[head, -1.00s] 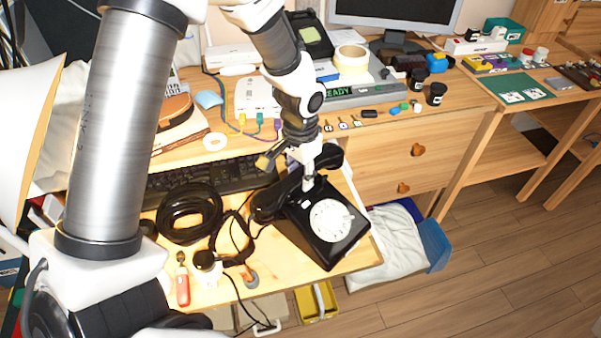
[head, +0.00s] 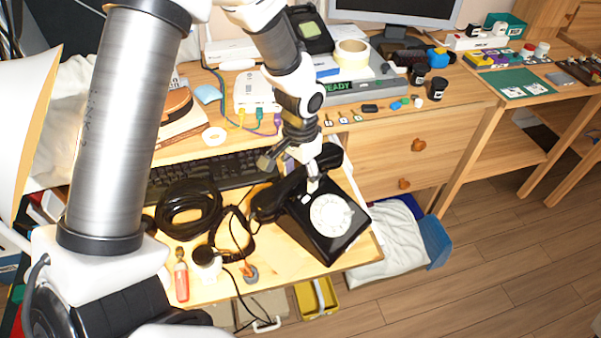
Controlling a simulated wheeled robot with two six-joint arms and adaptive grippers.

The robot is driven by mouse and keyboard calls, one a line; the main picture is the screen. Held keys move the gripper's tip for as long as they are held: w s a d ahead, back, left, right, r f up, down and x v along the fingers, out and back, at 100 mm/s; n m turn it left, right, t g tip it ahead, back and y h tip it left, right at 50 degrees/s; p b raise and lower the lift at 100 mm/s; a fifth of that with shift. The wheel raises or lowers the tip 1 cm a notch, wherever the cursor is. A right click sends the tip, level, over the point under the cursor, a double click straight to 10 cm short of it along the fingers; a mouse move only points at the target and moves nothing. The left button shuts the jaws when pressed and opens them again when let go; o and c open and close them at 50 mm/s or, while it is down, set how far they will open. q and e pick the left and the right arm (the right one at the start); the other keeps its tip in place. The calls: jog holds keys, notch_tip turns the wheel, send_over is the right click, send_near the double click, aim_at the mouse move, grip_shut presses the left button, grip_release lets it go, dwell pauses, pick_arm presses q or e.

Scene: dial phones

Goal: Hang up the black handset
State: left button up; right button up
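The black rotary phone (head: 334,240) with its white dial (head: 331,215) stands at the desk's front right corner. The black handset (head: 268,203) lies across the phone's upper back part, slanting from lower left to upper right. Its middle is partly hidden by my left gripper (head: 300,172), which reaches down from above at the handset. A pale tip shows in front of the handset. The view does not show clearly whether the fingers are closed on it, or whether the handset is fully seated on the cradle. My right gripper is not in view.
A coiled black cable (head: 189,212) and a red-handled tool (head: 182,278) lie left of the phone. A dark keyboard (head: 200,178) lies behind them. A grey device with a green READY display (head: 345,88) stands farther back. Free floor lies beyond the desk's right edge.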

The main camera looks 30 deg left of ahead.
pick_arm(q)
notch_tip(320, 180, up, 12)
dwell(0.6)
dwell(0.4)
